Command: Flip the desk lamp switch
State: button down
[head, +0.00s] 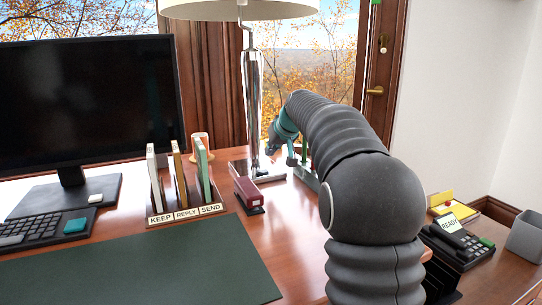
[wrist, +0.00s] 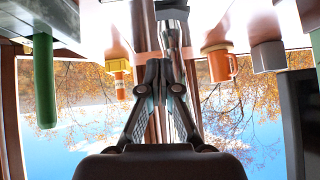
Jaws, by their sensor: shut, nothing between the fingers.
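The desk lamp has a tall chrome stem (head: 252,90), a cream shade (head: 240,9) cut off by the top edge, and a shiny base (head: 262,174) on the wooden desk. My gripper (head: 270,149) is at the right of the lower stem, just above the base. In the wrist view, which looks upside down, my gripper (wrist: 162,64) is shut and empty, its tips close to a chrome part of the lamp (wrist: 171,30). I cannot make out the switch; the fingers may hide it. Contact is unclear.
Close left stand a maroon block (head: 248,193), a sorter labelled KEEP, REPLY, SEND (head: 185,213) and an orange mug (wrist: 219,62). A monitor (head: 85,100) is far left. A telephone (head: 458,240) sits at the right. The green desk mat (head: 150,265) is clear.

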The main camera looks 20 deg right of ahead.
jog(key=v, duration=0.8)
jog(key=shift+s+d+r, duration=0.15)
jog(key=shift+s+d, duration=0.05)
jog(key=shift+s, duration=0.15)
